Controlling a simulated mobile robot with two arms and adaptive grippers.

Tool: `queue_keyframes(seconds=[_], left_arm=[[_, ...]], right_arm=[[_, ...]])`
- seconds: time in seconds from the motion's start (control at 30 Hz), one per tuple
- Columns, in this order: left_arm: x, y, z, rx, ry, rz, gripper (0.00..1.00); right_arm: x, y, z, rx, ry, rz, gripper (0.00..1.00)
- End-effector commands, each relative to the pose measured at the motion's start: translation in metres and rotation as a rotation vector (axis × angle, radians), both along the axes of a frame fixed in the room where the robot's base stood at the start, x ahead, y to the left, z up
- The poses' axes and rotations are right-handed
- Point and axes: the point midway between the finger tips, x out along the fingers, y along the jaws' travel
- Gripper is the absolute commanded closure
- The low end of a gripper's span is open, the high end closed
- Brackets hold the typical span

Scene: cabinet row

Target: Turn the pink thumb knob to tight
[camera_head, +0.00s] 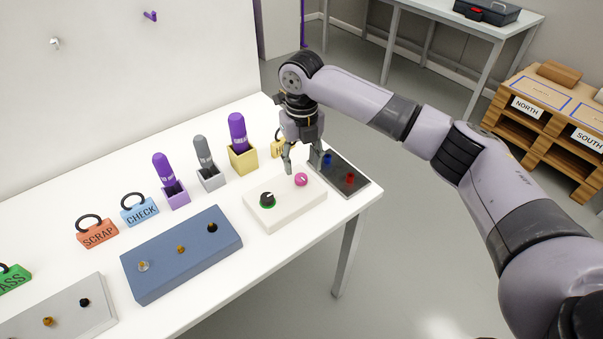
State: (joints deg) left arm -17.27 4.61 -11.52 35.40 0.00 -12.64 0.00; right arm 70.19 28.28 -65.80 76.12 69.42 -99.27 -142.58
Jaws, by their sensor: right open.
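The pink thumb knob (301,180) stands on the right part of a white box (285,211) on the white table. A black knob with a green ring (267,200) sits left of it on the same box. My right gripper (302,171) points down, its two fingers apart, just above and behind the pink knob. The fingers look empty. I cannot tell whether either finger touches the knob. No tight marking is readable at this size. My left gripper is not in view.
A dark panel with blue and red knobs (350,179) lies right of the white box. A blue box (181,253) lies to the left. Purple and grey handled tools stand in holders (243,158) behind. Tagged blocks, SCRAP (98,233) and CHECK (140,211), stand further left.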

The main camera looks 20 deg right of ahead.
Motion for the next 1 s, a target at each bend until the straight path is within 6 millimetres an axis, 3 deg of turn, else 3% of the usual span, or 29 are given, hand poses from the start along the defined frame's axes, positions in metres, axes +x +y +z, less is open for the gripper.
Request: queue_keyframes(seconds=[0.1,0.3,0.67,1.0], left_arm=[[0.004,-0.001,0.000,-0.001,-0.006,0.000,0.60],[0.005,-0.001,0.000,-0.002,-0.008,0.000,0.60],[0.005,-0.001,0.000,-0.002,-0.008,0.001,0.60],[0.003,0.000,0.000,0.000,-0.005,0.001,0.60]], right_arm=[[-0.001,0.000,-0.022,-0.001,0.002,0.000,0.54],[0.000,0.000,-0.043,0.000,0.000,-0.001,0.54],[0.000,0.000,-0.048,0.000,-0.001,0.000,0.54],[0.000,0.000,-0.047,0.000,-0.001,0.000,0.77]])
